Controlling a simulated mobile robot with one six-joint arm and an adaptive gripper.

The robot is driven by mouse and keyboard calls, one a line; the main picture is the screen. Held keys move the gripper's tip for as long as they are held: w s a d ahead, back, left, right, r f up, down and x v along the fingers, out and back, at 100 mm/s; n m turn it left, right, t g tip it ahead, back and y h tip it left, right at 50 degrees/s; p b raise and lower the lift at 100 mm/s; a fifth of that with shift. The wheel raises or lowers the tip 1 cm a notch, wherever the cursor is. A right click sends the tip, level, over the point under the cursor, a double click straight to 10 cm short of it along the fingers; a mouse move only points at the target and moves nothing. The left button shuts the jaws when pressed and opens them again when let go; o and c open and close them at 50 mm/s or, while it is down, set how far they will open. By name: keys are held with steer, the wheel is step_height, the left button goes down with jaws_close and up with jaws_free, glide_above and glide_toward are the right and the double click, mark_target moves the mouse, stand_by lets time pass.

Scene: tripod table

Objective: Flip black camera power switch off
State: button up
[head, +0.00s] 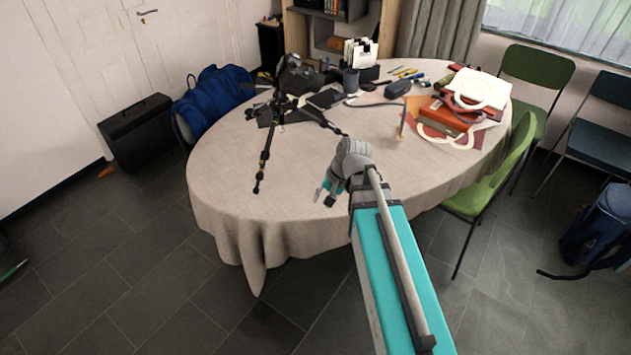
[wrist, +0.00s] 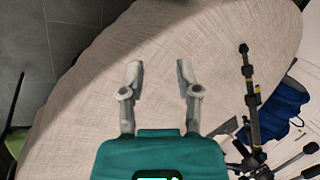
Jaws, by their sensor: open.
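A black object that looks like the camera (head: 297,74) sits at the back left of the table, behind the tripod. Its power switch is too small to make out. A black tripod (head: 278,108) lies with its legs spread on the left part of the table; one leg also shows at the right of the wrist view (wrist: 252,100). My gripper (head: 328,193) is over the front middle of the table, apart from the tripod and camera. In the wrist view its two fingers (wrist: 159,76) are apart with only bare tablecloth between them.
The oval table has a pale cloth (head: 235,165), and its front is clear. Green chairs (head: 492,180) stand right, a blue bag (head: 213,98) left.

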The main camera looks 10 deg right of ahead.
steer(key=s+d+f+n+g+h, duration=0.1)
steer(key=s+d+n+h, duration=0.2)
steer(key=s, duration=0.3)
steer(key=shift+d+f+n+h, duration=0.2)
steer(key=shift+n+h, duration=0.4)
steer(key=shift+n, duration=0.3)
steer(key=shift+s, duration=0.15)
